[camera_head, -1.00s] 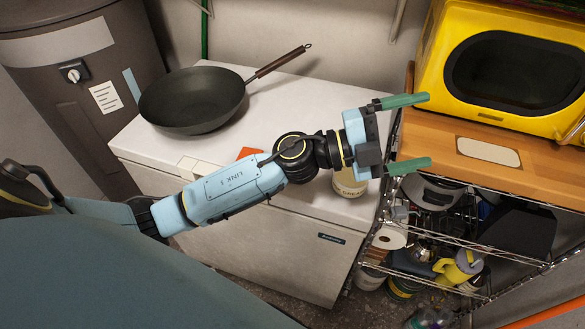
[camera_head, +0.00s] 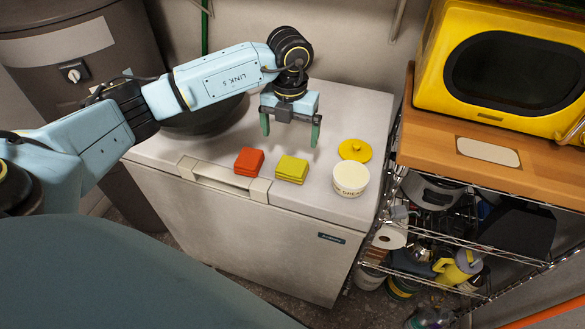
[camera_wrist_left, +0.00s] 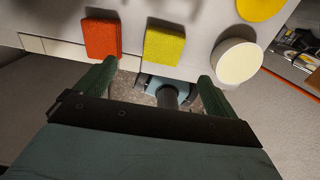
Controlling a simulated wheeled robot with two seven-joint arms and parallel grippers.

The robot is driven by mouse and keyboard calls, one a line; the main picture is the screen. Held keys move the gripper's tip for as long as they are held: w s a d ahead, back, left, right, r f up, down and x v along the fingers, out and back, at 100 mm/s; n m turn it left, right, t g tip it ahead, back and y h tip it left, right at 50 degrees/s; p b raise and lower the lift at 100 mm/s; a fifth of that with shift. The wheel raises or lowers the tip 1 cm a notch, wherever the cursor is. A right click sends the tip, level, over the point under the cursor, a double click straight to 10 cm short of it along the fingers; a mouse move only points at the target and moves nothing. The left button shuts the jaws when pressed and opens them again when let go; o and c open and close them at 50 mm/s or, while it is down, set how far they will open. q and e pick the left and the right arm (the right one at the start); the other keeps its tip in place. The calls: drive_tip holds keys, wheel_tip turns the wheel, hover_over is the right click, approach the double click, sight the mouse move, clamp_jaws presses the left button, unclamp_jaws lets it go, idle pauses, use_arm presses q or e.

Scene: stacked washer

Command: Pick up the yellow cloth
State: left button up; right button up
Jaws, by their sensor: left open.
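The yellow cloth (camera_head: 291,169) is a small folded square lying on the white chest freezer top near its front edge. It also shows in the left wrist view (camera_wrist_left: 165,45), ahead of the fingertips and between their lines. A folded red cloth (camera_head: 249,161) lies just left of it, and shows in the left wrist view (camera_wrist_left: 102,37). My left gripper (camera_head: 290,137) is open and empty, pointing down above and slightly behind the yellow cloth, apart from it. Its green fingers also show in the left wrist view (camera_wrist_left: 152,80). My right gripper is not in view.
A white tub (camera_head: 350,178) stands right of the yellow cloth, with a yellow lid (camera_head: 355,150) lying behind it. A dark pan (camera_head: 205,118) sits at the left, partly behind my arm. A wooden shelf top (camera_head: 550,168) with a yellow microwave (camera_head: 440,60) is at the right.

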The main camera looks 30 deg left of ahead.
use_arm(q)
hover_over(292, 165)
drive_tip(key=f, duration=0.5)
drive_tip(key=shift+a+f, duration=0.2)
drive_tip(key=shift+f, duration=0.1)
drive_tip(key=f, duration=0.5)
drive_tip(key=shift+d+f, duration=0.25)
drive_tip(key=shift+f, duration=0.05)
